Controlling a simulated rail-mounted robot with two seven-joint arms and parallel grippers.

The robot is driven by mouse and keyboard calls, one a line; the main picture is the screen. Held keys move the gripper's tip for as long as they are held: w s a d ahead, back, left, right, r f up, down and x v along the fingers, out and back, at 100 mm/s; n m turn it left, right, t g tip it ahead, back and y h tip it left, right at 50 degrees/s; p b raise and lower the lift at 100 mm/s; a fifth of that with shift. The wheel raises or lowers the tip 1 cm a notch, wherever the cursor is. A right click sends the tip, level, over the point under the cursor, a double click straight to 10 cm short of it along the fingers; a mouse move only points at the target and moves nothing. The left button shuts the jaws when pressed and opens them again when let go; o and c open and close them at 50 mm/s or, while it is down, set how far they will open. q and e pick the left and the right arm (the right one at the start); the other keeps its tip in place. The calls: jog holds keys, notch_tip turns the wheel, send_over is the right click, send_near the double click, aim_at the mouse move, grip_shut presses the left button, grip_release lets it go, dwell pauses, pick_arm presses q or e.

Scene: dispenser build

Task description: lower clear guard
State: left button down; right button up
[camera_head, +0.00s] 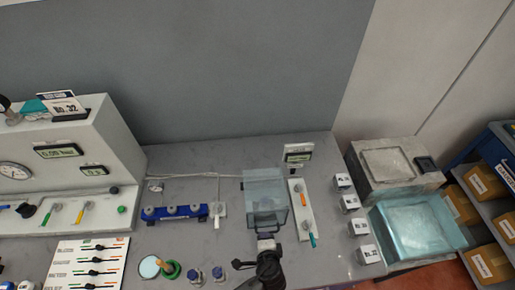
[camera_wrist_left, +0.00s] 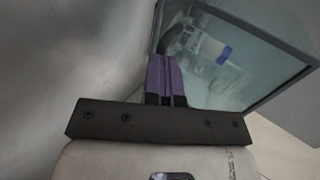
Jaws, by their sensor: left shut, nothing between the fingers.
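A clear bluish guard (camera_head: 265,188), shaped like a box, stands at the middle of the grey worktop. My left gripper (camera_head: 265,237) is at its front lower edge, with my dark arm coming up from the bottom. In the left wrist view the gripper's two purple fingers (camera_wrist_left: 165,78) are shut together with nothing between them. The guard's clear pane (camera_wrist_left: 235,65) with its grey frame is just beyond and right of the fingers. I cannot tell whether the fingers touch it. My right gripper is in neither view.
A strip with orange and green levers (camera_head: 301,210) is close right of the guard. A blue rail with knobs (camera_head: 174,212) is to its left. Small white blocks (camera_head: 350,202) and a clear bluish bin (camera_head: 418,228) stand at the right. A gauge panel (camera_head: 65,165) is at the left.

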pick_arm(q)
jog(key=s+r+n+g+p, duration=0.25)
jog(key=s+r, duration=0.35)
jog(key=s, duration=0.6)
jog(key=w+a+r+n+g+h+p, duration=0.1)
jog(key=a+r+n+g+h+p, duration=0.2)
jog(key=a+r+n, duration=0.95)
jog(key=s+a+r+y+p, duration=0.1)
jog(key=s+a+r+p, duration=0.15)
jog(key=a, duration=0.25)
jog(key=s+a+r+y+p, duration=0.1)
jog(key=s+a+r+p, duration=0.1)
jog(key=a+r, duration=0.3)
jog(key=s+a+f+g+p, duration=0.2)
jog(key=s+a+f, duration=0.1)
jog(key=s, duration=0.5)
jog(key=shift+s+a+f+n+y+p, duration=0.3)
jog(key=shift+a+f+n+p, duration=0.1)
jog(key=shift+a, duration=0.25)
